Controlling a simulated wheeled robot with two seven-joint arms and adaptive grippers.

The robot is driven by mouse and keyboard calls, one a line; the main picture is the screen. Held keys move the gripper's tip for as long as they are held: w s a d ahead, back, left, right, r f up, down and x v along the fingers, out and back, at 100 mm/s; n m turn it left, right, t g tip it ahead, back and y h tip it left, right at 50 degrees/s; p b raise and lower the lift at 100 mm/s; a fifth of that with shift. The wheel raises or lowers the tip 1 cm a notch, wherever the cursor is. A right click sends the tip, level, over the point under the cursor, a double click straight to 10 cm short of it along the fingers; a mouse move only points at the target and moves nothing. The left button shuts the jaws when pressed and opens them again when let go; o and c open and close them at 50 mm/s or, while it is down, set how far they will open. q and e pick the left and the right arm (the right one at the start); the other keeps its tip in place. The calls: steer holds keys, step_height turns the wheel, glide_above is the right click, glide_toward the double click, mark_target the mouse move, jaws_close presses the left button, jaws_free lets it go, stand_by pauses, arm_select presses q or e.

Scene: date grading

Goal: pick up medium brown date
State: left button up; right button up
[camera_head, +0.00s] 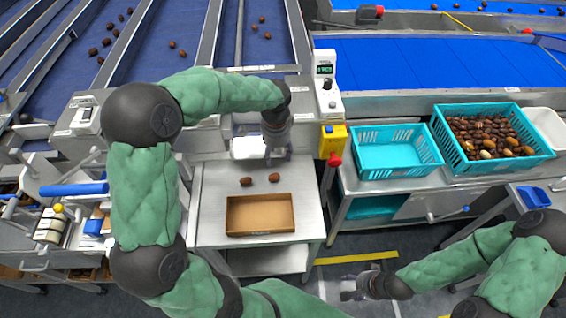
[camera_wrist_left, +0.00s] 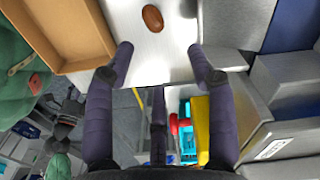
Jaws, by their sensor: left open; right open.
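Two brown dates lie on the steel table (camera_head: 215,200), a left date (camera_head: 246,181) and a right date (camera_head: 274,178), just behind an open cardboard box (camera_head: 260,230). My left gripper (camera_head: 277,158) is open and empty, above the table and near the right date. The left wrist view shows one smooth reddish-brown date (camera_wrist_left: 152,18) lying beyond the gap between the open fingertips (camera_wrist_left: 158,48), touched by neither. The cardboard box (camera_wrist_left: 62,30) is left of it there. My right gripper (camera_head: 352,285) is open and empty, low at the right over the floor.
A yellow box with a red button (camera_head: 332,142) stands beside the table's back right corner. Right of it are an empty teal crate (camera_head: 364,160) and a teal crate full of dates (camera_head: 448,160). Blue conveyor belts (camera_head: 415,62) run behind, some with scattered dates.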

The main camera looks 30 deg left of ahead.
arm_select(q)
steer(key=b, duration=0.2)
glide_above(276, 175)
steer(key=f, duration=0.5)
steer(key=shift+w+f, duration=0.25)
steer(key=shift+w, duration=0.05)
steer(key=shift+s+f, duration=0.15)
steer(key=shift+f, duration=0.35)
step_height(276, 175, down, 4)
steer(key=shift+s+a+f+b, duration=0.1)
steer(key=shift+b, duration=0.6)
steer(key=c, duration=0.7)
